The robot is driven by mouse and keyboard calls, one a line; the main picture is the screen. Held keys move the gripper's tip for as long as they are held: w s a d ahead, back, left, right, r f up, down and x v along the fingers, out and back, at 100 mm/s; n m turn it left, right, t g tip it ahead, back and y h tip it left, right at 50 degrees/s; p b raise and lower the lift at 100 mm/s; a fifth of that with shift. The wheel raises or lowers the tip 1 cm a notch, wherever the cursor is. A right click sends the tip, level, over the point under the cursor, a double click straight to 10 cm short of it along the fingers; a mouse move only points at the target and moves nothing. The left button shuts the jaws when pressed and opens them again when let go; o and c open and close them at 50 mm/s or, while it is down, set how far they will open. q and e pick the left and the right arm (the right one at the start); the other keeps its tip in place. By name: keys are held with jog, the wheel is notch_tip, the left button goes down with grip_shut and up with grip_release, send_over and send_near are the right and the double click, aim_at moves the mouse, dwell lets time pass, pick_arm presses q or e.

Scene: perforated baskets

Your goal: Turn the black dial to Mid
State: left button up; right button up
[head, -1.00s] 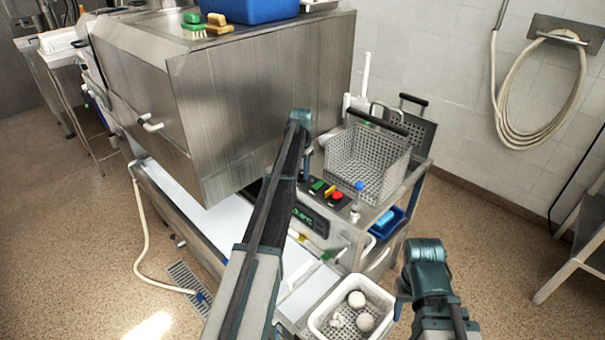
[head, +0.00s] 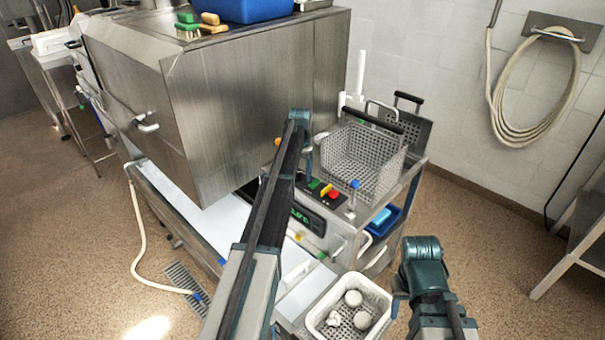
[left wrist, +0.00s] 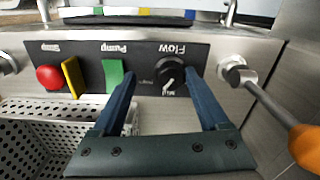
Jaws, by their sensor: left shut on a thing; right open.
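The black dial (left wrist: 170,72) sits on a dark panel under the label "Flow", which appears upside down in the left wrist view. It has a white pointer line toward the lower side of the picture; the small position labels are too blurred to read surely. My left gripper (left wrist: 160,80) has its blue fingers on either side of the dial and is shut on it. In the head view my left gripper (head: 306,160) reaches down at the panel, and my arm hides the dial. My right gripper (head: 400,290) is open and empty, low at the right.
Beside the dial are a green switch (left wrist: 113,75), a yellow piece (left wrist: 72,76) and a red button (left wrist: 49,77). A metal knob with an orange handle (left wrist: 306,146) stands close on the other side. A perforated basket (head: 362,155) and a white basket (head: 348,310) are nearby.

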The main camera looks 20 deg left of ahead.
aim_at(299, 173)
pick_arm(q)
jog(key=shift+r, duration=0.1)
jog(key=shift+r+p, duration=0.45)
jog(key=shift+p, duration=0.15)
notch_tip(299, 173, up, 13)
jog(key=d+p, duration=0.1)
jog(key=p, duration=1.1)
jog(key=shift+s+p, duration=0.3)
jog(key=shift+p, duration=0.1)
jog(key=shift+d+f, duration=0.1)
jog(key=a+m, duration=0.2)
jog(key=m, duration=0.1)
jog(key=shift+w+f+m, duration=0.15)
jog(key=shift+w+m, duration=0.15)
jog(key=shift+w, duration=0.1)
